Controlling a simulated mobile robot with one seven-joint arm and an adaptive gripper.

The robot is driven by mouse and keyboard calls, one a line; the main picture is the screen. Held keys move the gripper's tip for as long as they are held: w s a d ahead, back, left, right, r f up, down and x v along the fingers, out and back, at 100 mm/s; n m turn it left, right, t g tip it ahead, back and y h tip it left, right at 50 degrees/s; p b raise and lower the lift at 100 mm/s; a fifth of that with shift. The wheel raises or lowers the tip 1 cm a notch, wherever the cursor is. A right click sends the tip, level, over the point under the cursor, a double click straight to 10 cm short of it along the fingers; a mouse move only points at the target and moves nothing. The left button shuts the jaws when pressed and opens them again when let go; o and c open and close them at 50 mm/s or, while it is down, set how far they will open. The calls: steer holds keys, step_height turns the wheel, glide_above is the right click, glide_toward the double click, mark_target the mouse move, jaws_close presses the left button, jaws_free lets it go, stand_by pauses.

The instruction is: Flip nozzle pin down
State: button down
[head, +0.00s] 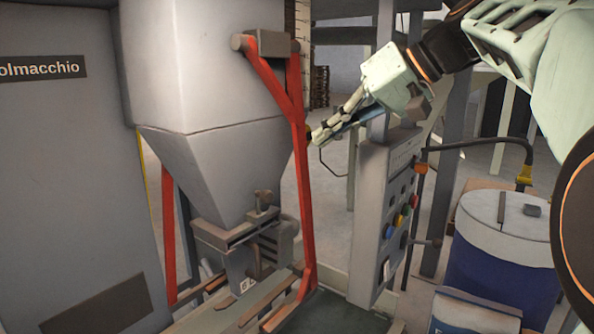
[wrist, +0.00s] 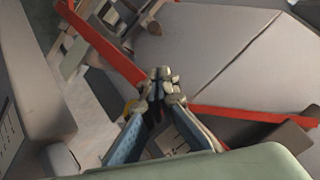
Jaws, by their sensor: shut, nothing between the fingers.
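The filler nozzle (head: 240,270) sits under the grey hopper (head: 215,165) in the head view. A small pin-like knob (head: 263,198) stands on top of the nozzle clamp. I cannot tell for sure that this knob is the nozzle pin. My gripper (head: 318,136) is shut and empty, up and right of the nozzle, beside the red frame. In the wrist view my gripper (wrist: 162,78) shows its fingertips together, in front of the hopper and the red bar. The nozzle mechanism (wrist: 108,14) shows partly at the top left of the wrist view.
A red frame (head: 302,180) runs down between my gripper and the nozzle. A grey control box (head: 385,215) with coloured buttons stands right of it. A blue drum (head: 500,260) is at the lower right. A grey cabinet (head: 60,180) stands at the left.

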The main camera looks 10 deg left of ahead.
stand_by(0.3)
steer(key=s+f+p+x, duration=0.1)
steer(key=s+x, duration=0.1)
steer(key=x, duration=1)
steer(key=shift+f, duration=0.6)
steer(key=shift+f, duration=0.15)
step_height(320, 180, down, 3)
steer(key=b, duration=0.4)
steer(key=shift+f, duration=0.25)
